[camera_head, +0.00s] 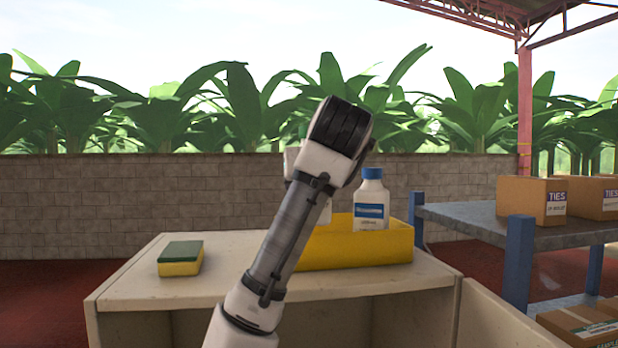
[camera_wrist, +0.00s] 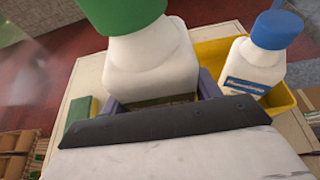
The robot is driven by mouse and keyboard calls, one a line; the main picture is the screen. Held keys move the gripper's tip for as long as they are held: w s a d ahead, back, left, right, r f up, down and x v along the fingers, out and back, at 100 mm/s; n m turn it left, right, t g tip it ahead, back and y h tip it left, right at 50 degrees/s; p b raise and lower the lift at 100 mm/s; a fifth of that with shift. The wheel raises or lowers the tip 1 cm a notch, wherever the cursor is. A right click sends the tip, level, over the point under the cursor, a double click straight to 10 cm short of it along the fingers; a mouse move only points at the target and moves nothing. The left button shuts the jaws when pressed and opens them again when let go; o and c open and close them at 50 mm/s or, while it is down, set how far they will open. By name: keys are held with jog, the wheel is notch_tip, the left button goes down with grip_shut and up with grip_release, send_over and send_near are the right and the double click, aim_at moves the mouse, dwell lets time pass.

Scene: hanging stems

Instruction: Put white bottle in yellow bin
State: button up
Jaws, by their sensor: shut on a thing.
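A white bottle with a green cap (camera_wrist: 150,62) fills the middle of the wrist view. My gripper (camera_wrist: 158,97) is shut on its body, with one grey-purple finger at each side. In the head view my arm hides the gripper and most of this bottle. A second white bottle with a blue cap and blue label (camera_head: 371,203) stands upright in the yellow bin (camera_head: 365,250). It also shows in the wrist view (camera_wrist: 256,62), just right of the held bottle. My arm covers the bin's left part. I cannot tell the held bottle's height over the bin.
The bin stands on a pale cabinet top (camera_head: 400,278). A green and yellow sponge (camera_head: 180,260) lies at the left of it, with clear surface between. A grey table with blue legs (camera_head: 470,217) carries cardboard boxes (camera_head: 532,200) at the right. A block wall stands behind.

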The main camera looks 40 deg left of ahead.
jog(key=shift+w+a+f+b, duration=0.3)
jog(key=shift+w+f+b, duration=0.15)
jog(key=shift+f, duration=0.5)
jog(key=shift+w+a+f+b, duration=0.35)
jog(key=shift+w+f, duration=0.2)
jog(key=shift+f, duration=0.35)
jog(key=shift+w+a+f+b, duration=0.25)
jog(key=shift+w+f+b, duration=0.25)
jog(key=shift+f, duration=0.45)
jog(key=shift+f+b, duration=0.45)
jog(key=shift+f, duration=0.6)
jog(key=o, duration=1.6)
jog(key=shift+o, duration=0.2)
jog(key=shift+f, duration=0.1)
jog(key=b+v, duration=0.4)
jog(key=v, duration=1)
jog(key=shift+a, duration=0.1)
